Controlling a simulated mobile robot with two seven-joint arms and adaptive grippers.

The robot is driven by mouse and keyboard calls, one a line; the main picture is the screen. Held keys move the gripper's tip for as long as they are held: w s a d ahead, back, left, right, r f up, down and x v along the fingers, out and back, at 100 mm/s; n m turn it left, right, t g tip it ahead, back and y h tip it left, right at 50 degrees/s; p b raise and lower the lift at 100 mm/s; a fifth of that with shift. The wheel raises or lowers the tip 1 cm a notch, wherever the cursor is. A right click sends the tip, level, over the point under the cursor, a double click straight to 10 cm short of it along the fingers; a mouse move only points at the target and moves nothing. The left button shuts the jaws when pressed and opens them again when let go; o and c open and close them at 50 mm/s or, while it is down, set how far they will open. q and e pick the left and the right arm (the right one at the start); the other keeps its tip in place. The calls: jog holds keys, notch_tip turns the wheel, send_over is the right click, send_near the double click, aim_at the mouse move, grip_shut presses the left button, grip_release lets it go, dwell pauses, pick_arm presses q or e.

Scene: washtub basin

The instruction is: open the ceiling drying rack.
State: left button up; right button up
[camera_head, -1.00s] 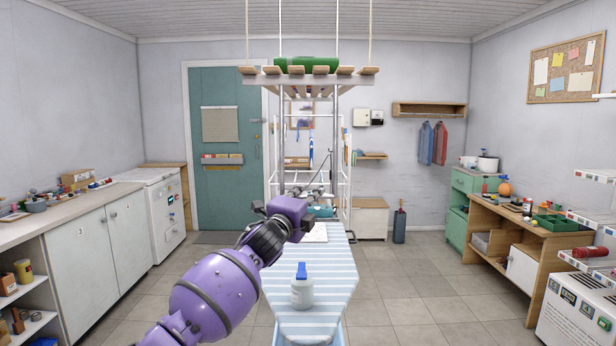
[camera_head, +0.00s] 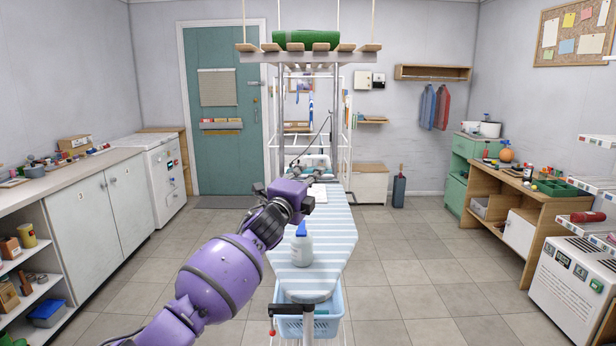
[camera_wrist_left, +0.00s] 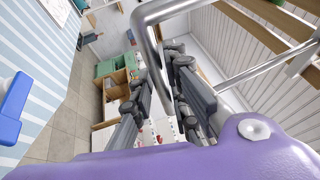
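The ceiling drying rack (camera_head: 310,57) hangs on ropes at the top middle, with wooden slats and a metal frame below. Something green and rolled (camera_head: 306,38) lies on its slats. My left gripper (camera_head: 318,184) reaches forward below the rack, over the ironing board. In the left wrist view, a bent metal bar (camera_wrist_left: 152,50) comes down in front of my left gripper (camera_wrist_left: 165,75), overlapping the space between its dark fingers. The fingers stand apart, with the room showing between them. Whether they touch the bar I cannot tell. My right gripper is out of view.
A striped ironing board (camera_head: 335,235) with a white, blue-capped bottle (camera_head: 302,245) stands below the arm, above a blue basket (camera_head: 330,322). Counters line the left (camera_head: 60,180) and right (camera_head: 520,190). Floor on both sides of the board is clear.

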pick_arm(q)
jog(key=shift+o, duration=1)
jog(key=shift+r, duration=0.1)
jog(key=v, duration=1.2)
